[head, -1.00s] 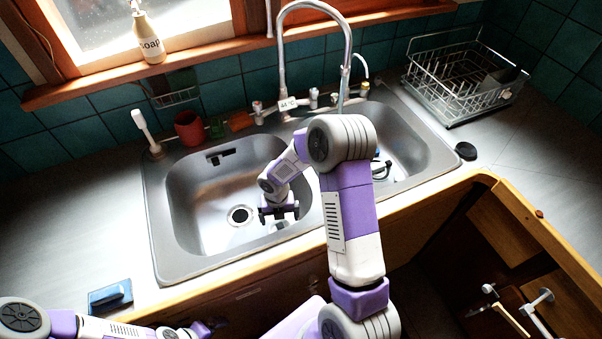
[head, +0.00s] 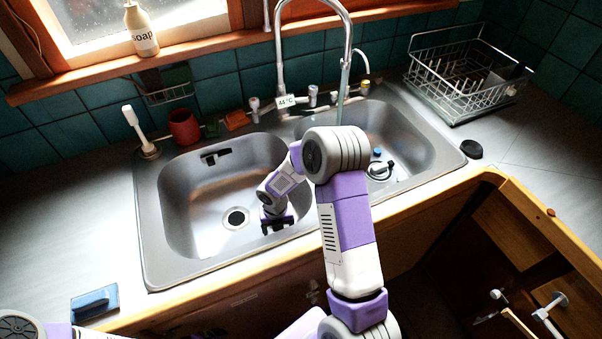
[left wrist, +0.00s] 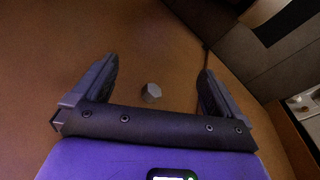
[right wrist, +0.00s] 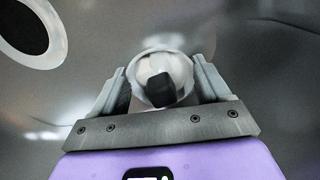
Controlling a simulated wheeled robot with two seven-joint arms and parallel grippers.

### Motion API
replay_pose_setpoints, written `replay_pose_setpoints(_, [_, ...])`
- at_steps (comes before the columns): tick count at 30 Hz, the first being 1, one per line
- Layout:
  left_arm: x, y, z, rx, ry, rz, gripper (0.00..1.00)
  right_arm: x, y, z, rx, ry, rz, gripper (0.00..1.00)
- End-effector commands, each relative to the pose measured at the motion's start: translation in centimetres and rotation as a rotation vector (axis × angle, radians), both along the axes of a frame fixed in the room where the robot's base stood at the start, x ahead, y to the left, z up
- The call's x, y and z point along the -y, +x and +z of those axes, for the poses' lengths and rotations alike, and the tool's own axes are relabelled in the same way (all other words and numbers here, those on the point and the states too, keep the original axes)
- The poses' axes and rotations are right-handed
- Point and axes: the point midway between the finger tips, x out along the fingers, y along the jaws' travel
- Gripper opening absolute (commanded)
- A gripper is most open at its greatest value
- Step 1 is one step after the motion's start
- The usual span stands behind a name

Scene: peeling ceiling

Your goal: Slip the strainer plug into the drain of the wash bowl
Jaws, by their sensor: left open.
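The wash bowl is the left steel basin (head: 205,190), with its dark round drain (head: 237,218) in the floor. The drain also shows at the upper left of the right wrist view (right wrist: 28,28). My right gripper (head: 278,224) is low in this basin, right of the drain. In the right wrist view, the strainer plug (right wrist: 146,68), a shiny round piece with a dark knob, sits between the open fingers (right wrist: 160,82). Gaps show beside the knob. The gripper hides the plug in the head view. My left gripper (left wrist: 158,85) is open and empty, facing a brown wooden surface.
The right basin (head: 410,150) holds a small blue-topped item (head: 378,153). A tall faucet (head: 281,60) stands behind the basins. A small grey knob (left wrist: 151,92) is ahead of my left gripper.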

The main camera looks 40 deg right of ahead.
Motion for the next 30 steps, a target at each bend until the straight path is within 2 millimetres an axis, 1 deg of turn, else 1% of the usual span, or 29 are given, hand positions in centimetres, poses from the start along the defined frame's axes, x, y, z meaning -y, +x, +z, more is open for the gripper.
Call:
replay_pose_setpoints(1, [0.0,0.0,0.0,0.0,0.0,0.0,1.0,0.0,0.0,0.0,0.0,0.0,0.0,0.68])
replay_pose_setpoints(6, [0.0,0.0,0.0,0.0,0.0,0.0,1.0,0.0,0.0,0.0,0.0,0.0,0.0,0.42])
replay_pose_setpoints(7, [0.0,0.0,0.0,0.0,0.0,0.0,1.0,0.0,0.0,0.0,0.0,0.0,0.0,0.39])
replay_pose_setpoints(14, [0.0,0.0,0.5,0.0,0.0,0.0,1.0,0.0,0.0,0.5,0.001,0.0,0.0,0.39])
replay_pose_setpoints(30, [0.0,0.0,3.0,0.0,0.0,0.0,1.0,0.0,0.0,3.3,0.001,0.0,0.0,0.39])
